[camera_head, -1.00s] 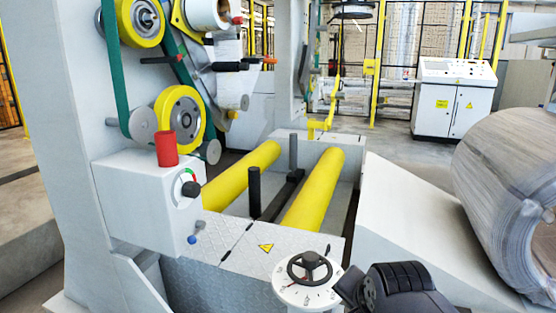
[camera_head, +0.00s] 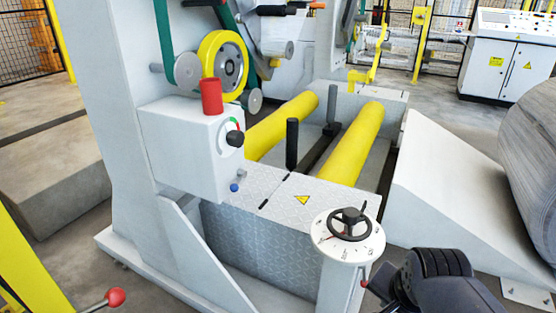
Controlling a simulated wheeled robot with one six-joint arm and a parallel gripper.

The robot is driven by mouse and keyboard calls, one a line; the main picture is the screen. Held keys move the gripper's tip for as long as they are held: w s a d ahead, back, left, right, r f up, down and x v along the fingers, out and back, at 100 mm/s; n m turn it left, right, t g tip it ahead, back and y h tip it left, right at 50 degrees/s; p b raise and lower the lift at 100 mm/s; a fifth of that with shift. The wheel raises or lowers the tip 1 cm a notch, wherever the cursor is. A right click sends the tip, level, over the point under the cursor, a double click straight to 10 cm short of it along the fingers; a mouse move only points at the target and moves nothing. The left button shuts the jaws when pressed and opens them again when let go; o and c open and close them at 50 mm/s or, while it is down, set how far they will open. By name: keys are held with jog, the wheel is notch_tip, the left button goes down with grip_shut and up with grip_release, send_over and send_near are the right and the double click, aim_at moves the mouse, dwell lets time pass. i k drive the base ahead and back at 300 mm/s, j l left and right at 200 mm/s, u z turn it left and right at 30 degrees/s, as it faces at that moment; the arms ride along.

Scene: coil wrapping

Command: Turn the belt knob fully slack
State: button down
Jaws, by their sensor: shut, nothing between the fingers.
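A small black knob (camera_head: 235,138) sits on the front of a light grey control box (camera_head: 185,150). A curved green and red scale runs beside its upper edge. The knob faces right and its exact pointer direction is too small to tell. Dark parts of my own arm show at the lower right, well to the right of the knob and apart from it. The fingers of my gripper cannot be made out there.
A black handwheel (camera_head: 349,224) on a white dial stands between my arm and the box. A red cylinder (camera_head: 211,97) tops the box. Yellow rollers (camera_head: 356,144) and black posts (camera_head: 292,145) lie behind. A red-tipped lever (camera_head: 116,297) is at lower left.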

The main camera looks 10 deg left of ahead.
aim_at(234, 138)
jog(key=u, duration=1.25)
